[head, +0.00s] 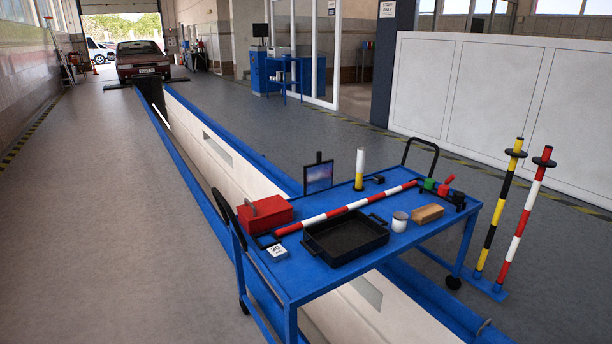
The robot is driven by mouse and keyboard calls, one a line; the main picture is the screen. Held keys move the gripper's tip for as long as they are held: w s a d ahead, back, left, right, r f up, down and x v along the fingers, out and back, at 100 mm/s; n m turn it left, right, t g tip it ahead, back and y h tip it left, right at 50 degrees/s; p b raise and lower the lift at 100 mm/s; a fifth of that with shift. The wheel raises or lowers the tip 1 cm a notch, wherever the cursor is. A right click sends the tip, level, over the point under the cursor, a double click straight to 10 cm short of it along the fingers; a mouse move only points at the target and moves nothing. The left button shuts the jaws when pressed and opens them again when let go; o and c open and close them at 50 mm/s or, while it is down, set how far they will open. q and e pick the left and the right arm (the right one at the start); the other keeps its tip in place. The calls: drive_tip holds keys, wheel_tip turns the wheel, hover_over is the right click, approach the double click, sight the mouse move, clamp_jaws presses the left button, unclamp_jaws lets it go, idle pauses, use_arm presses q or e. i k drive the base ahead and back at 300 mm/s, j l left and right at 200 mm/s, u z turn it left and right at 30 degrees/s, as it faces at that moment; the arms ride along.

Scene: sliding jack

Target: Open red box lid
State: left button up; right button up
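A red box (264,214) sits at the left end of a blue cart's top (304,277). Its lid looks shut, with a small dark handle or latch on top. Neither of my grippers shows in the head view, so their state is hidden.
A black tray (345,238), a red-and-white striped bar (345,208), a white cup (399,222), a wooden block (427,214) and a white tag (276,251) share the cart. Striped posts (525,215) stand to its right. A blue-edged pit (262,160) runs beneath and behind it. Grey floor (110,230) at left is clear.

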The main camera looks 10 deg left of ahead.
sight(251, 212)
drive_tip(key=i+j, duration=0.25)
drive_tip(key=i+j+z, duration=0.15)
drive_tip(key=j, duration=0.3)
drive_tip(key=i+j, duration=0.35)
drive_tip(key=i+j+z, duration=0.1)
drive_tip(key=i+j, duration=0.15)
drive_tip(key=j, duration=0.15)
